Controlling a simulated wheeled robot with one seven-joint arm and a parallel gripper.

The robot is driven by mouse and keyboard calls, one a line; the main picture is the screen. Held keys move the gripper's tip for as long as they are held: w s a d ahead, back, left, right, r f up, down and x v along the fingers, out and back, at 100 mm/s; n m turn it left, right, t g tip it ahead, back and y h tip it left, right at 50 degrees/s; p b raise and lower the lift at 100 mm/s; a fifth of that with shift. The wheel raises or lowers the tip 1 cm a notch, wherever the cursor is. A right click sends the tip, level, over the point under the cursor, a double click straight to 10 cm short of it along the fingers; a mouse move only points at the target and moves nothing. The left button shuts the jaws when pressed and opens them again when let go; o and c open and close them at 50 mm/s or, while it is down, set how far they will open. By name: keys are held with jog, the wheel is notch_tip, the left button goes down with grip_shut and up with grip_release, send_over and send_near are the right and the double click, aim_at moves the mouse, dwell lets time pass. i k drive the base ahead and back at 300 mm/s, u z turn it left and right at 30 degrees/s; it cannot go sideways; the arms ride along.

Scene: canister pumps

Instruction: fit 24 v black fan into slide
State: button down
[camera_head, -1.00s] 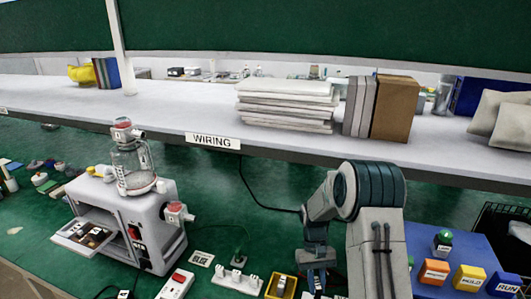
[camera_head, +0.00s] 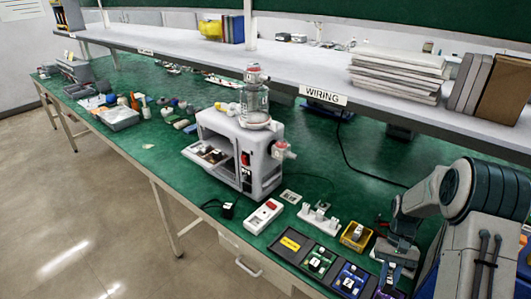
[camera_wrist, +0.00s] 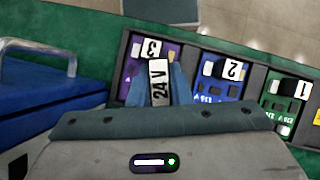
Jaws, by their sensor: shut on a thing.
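In the wrist view, my gripper (camera_wrist: 165,84) is shut on a part with a white "24 V" label (camera_wrist: 159,82). The label stands between the blue-grey fingers; the rest of the part is mostly hidden, so I cannot tell its shape. In the head view, my gripper (camera_head: 393,258) is low at the right, over the purple end of a dark tray. The white pump machine (camera_head: 262,165) stands left of it, at mid-bench. A drawer-like slide (camera_head: 208,154) sticks out of its left front, with small dark and pale parts on it. A glass canister (camera_head: 255,105) sits on top.
The dark tray (camera_head: 290,259) holds numbered green, blue and purple boards. A yellow bin (camera_head: 356,237), white holder (camera_head: 318,219) and white box with red switch (camera_head: 263,217) stand between tray and machine. A small black block (camera_head: 228,210) lies near the bench's front edge. The shelf (camera_head: 300,82) overhangs behind.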

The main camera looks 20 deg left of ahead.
aim_at(190, 152)
jog(key=u, duration=0.05)
jog(key=k, duration=0.5)
jog(key=u, duration=2.45)
jog(key=i, duration=1.85)
jog(key=z, duration=1.55)
